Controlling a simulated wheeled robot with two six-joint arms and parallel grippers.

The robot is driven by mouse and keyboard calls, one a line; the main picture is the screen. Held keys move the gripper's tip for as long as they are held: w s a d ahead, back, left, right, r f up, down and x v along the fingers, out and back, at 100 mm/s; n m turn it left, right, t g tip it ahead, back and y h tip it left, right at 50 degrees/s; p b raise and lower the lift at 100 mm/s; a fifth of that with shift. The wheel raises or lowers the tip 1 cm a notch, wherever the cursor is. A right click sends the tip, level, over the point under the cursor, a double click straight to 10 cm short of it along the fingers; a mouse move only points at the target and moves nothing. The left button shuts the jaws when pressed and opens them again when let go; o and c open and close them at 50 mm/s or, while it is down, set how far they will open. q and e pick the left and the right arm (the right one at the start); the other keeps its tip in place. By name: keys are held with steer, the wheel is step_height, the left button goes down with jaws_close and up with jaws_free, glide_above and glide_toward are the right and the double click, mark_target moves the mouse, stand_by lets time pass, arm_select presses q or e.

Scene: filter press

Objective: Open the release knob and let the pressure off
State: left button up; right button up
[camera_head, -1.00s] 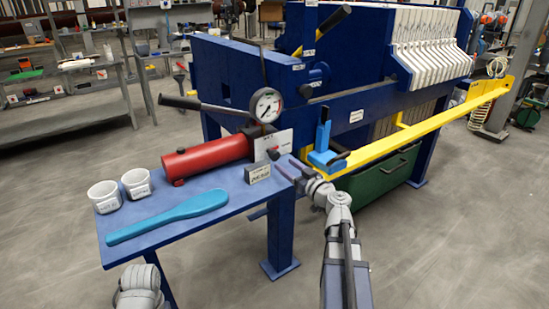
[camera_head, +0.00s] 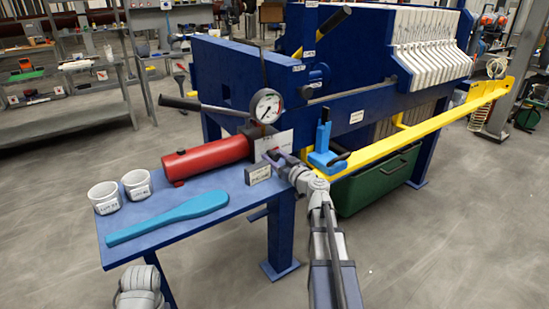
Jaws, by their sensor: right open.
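The red pump cylinder (camera_head: 205,158) lies on the blue side table, with a round white pressure gauge (camera_head: 267,105) above its right end. The gauge reading is too small to tell. A white plate (camera_head: 284,142) stands at the cylinder's right end. The release knob sits low in front of this plate and is now mostly hidden by my right gripper (camera_head: 273,158). The right gripper is open, its fingers at the knob; I cannot tell whether they touch it. Only a grey part of my left arm shows at the bottom left; its gripper is out of view.
A small label block (camera_head: 257,174) stands just left of the right gripper. A black pump lever (camera_head: 190,104) sticks out left. A blue clamp (camera_head: 324,150) and yellow bar (camera_head: 420,125) are at the right.

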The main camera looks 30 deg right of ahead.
jaws_close()
steer(key=shift+m, duration=0.8)
jaws_free()
steer(key=shift+s, duration=0.15)
steer(key=s, duration=0.7)
steer(key=shift+s+d, duration=0.3)
